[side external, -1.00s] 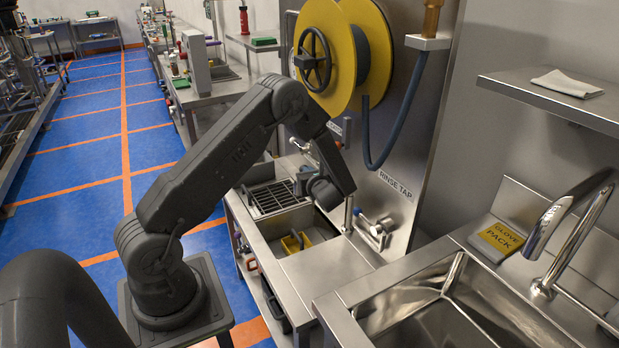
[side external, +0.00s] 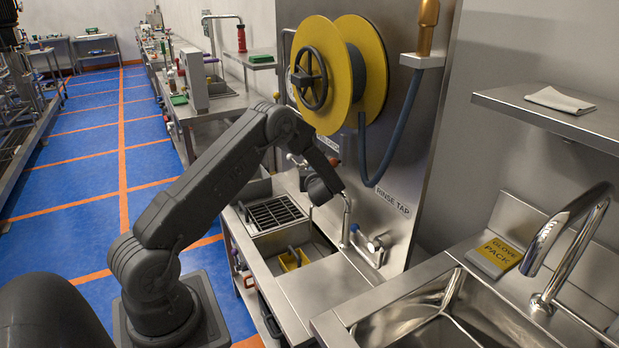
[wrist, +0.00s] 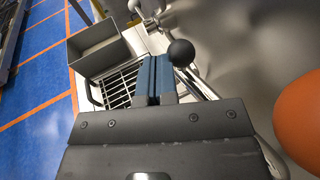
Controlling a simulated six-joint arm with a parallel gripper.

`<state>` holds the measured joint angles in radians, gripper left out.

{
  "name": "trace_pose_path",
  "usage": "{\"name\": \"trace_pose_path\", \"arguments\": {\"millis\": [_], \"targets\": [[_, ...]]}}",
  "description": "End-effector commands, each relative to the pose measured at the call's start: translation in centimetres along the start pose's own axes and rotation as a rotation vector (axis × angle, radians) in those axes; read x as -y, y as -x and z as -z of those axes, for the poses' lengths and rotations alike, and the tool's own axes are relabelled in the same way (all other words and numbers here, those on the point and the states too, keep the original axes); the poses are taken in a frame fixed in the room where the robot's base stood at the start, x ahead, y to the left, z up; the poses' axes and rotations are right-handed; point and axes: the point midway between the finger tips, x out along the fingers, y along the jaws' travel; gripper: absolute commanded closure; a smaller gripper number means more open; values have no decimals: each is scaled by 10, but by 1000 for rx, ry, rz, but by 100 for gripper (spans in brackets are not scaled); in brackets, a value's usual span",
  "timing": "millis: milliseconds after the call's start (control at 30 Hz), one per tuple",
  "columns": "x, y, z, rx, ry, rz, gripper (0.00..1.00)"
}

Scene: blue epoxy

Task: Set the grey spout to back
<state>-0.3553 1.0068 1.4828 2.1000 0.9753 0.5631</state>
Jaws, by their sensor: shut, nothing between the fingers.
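My gripper (side external: 318,192) is just left of the spout's upper end, over the counter near the slotted rack. In the wrist view my blue-padded fingers (wrist: 154,70) are together with nothing between them. A dark ball knob (wrist: 181,53) on a stem is just right of the fingertips; I cannot tell if it belongs to the spout. My arm hides part of the fingers in the side view.
A slotted rack (side external: 272,212) and a basin holding a yellow item (side external: 291,262) lie under the gripper. A yellow hose reel (side external: 373,70) and blue hose (side external: 395,140) are on the panel above. A large sink (side external: 450,315) is at right. An orange rounded thing (wrist: 300,128) shows in the wrist view.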

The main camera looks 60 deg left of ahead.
Motion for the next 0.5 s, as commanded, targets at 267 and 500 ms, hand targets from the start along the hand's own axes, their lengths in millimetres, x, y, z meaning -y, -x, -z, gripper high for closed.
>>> {"name": "trace_pose_path", "arguments": {"millis": [267, 500], "targets": [[6, -6, -2, 1, 1, 3, 100], [7, -8, -2, 1, 0, 6, 100]]}}
